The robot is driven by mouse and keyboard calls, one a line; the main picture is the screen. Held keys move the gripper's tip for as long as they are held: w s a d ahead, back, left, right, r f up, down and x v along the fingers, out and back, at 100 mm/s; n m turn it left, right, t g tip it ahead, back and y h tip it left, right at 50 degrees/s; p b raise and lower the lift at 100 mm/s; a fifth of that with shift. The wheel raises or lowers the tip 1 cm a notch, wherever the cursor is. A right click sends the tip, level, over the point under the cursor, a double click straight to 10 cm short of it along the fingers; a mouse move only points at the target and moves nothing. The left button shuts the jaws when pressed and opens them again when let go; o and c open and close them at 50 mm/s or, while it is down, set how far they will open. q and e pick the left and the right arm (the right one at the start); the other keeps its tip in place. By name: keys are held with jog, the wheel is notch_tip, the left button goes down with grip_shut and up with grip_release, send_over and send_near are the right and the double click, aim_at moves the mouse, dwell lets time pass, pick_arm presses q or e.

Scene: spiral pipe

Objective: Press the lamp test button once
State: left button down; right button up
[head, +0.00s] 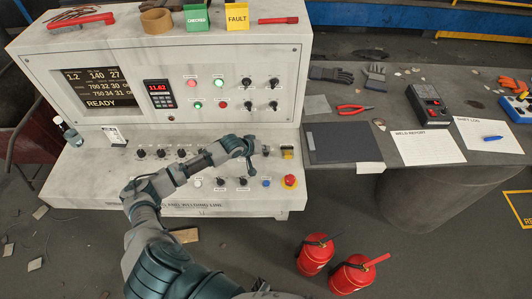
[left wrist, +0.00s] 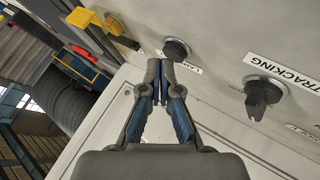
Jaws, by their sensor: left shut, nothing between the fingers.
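The sloping control desk (head: 90,180) carries rows of knobs and buttons. In the left wrist view a round dark button (left wrist: 176,48) sits on the pale panel, with a label beside it that starts "LAM"; the rest is covered. My left gripper (left wrist: 161,68) is shut and empty, its fingertips just beside and below this button in the picture. Whether they touch it, I cannot tell. In the head view my left gripper (head: 250,166) is over the desk's right half, left of a small dark control (head: 265,150).
A dark knob labelled TRACKING (left wrist: 263,95) and a yellow switch (left wrist: 100,22) flank the button. A red emergency button (head: 290,181) and a blue button (head: 266,183) lie nearby. Two fire extinguishers (head: 315,254) stand on the floor. A grey side table (head: 380,183) adjoins at right.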

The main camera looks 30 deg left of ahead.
aim_at(264, 154)
pick_arm(q)
jog(key=shift+f, duration=0.4)
dwell(0.5)
jog(key=shift+r+p, duration=0.85)
jog(key=shift+p, duration=0.35)
notch_tip(264, 154, up, 5)
jog(key=p, duration=0.6)
jog(key=shift+r, duration=0.1)
jog(key=shift+s+f, duration=0.1)
jog(key=shift+f, duration=0.1)
